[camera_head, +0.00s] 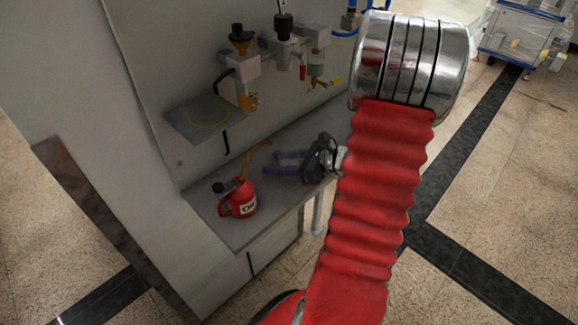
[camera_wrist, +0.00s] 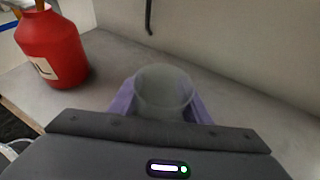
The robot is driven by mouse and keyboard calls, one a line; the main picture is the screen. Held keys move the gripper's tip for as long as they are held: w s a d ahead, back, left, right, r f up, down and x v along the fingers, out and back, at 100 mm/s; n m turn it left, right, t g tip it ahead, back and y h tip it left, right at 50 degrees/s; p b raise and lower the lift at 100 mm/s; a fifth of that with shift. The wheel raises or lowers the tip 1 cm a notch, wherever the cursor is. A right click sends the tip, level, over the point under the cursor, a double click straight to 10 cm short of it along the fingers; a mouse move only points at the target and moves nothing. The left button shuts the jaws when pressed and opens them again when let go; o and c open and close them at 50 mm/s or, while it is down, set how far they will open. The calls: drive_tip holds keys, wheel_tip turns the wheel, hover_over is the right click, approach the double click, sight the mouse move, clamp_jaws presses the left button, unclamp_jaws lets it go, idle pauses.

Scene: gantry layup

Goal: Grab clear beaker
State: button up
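The clear beaker (camera_wrist: 163,92) is at the centre of the wrist view, with its round open rim toward the camera. My gripper (camera_wrist: 162,108) has its purple fingers spread apart, one on each side of the beaker. The beaker's rim and wall partly cover the fingers, so I cannot tell whether they press on it. The dark gripper body hides the beaker's lower part. In the head view my gripper (camera_head: 288,162) is low over the grey bench, fingers pointing left. I cannot make out the beaker there.
A red oil can (camera_head: 238,199) stands on the bench (camera_head: 232,232) near its front edge; it also shows at left in the wrist view (camera_wrist: 52,48). Wall-mounted fittings (camera_head: 285,60) and a small shelf (camera_head: 205,120) are above the bench. A cart (camera_head: 520,35) stands far right.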

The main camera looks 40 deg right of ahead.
drive_tip(key=c, duration=0.5)
drive_tip(key=shift+s+r, duration=0.1)
drive_tip(key=shift+r, duration=0.05)
drive_tip(key=shift+c, duration=0.2)
drive_tip(key=shift+s+r, duration=0.15)
drive_tip(key=shift+r, duration=0.4)
wheel_tip(320, 180, up, 6)
drive_tip(key=shift+f, duration=0.15)
drive_tip(key=s, duration=1.9)
drive_tip(key=shift+s+d, duration=0.25)
drive_tip(key=shift+s, duration=0.05)
